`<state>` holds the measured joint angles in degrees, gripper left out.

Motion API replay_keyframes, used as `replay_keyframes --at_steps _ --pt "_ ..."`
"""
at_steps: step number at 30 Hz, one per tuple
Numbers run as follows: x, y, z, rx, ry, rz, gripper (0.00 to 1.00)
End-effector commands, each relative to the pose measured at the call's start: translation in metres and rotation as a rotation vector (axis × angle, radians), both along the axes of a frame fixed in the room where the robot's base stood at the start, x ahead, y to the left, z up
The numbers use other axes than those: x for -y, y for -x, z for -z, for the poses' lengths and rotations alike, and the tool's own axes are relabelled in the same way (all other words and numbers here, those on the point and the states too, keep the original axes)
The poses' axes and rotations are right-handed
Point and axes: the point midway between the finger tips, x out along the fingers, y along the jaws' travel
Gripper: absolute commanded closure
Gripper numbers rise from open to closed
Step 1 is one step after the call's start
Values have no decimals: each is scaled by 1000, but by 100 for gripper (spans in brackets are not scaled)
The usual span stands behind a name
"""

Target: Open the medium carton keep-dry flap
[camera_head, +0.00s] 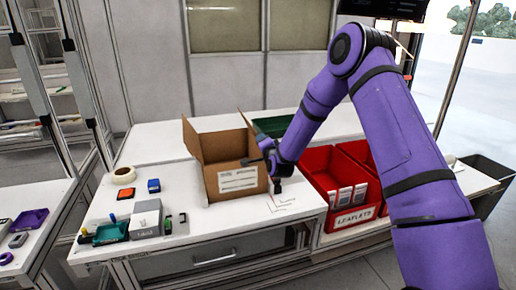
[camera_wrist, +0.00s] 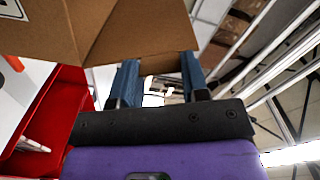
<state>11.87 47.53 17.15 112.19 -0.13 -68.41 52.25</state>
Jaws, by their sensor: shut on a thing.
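The brown carton (camera_head: 222,150) stands on the white bench, with flaps raised at its left and back and a white label on its front. My gripper (camera_head: 262,166) is at its right front side. In the wrist view, the fingers of my gripper (camera_wrist: 160,80) are shut on the edge of a brown carton flap (camera_wrist: 140,35), which reaches between them. Part of a white label shows at the wrist view's upper left corner. I cannot read a keep-dry mark in either view. My arm and gripper hide part of the carton's right side.
A red bin (camera_head: 335,215) marked LEAFLETS holds white packets right of the carton, and its red wall (camera_wrist: 60,110) is close in the wrist view. A green tray (camera_head: 272,126) lies behind. A tape roll (camera_head: 123,175), a blue block (camera_head: 153,185) and a grey box (camera_head: 146,218) stand left.

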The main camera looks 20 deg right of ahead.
Motion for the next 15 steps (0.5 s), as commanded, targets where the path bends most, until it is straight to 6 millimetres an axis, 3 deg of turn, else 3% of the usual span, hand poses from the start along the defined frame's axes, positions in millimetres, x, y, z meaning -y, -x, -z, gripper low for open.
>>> replay_keyframes --at_steps 15 --pt "42 0 -6 0 -460 2 100"
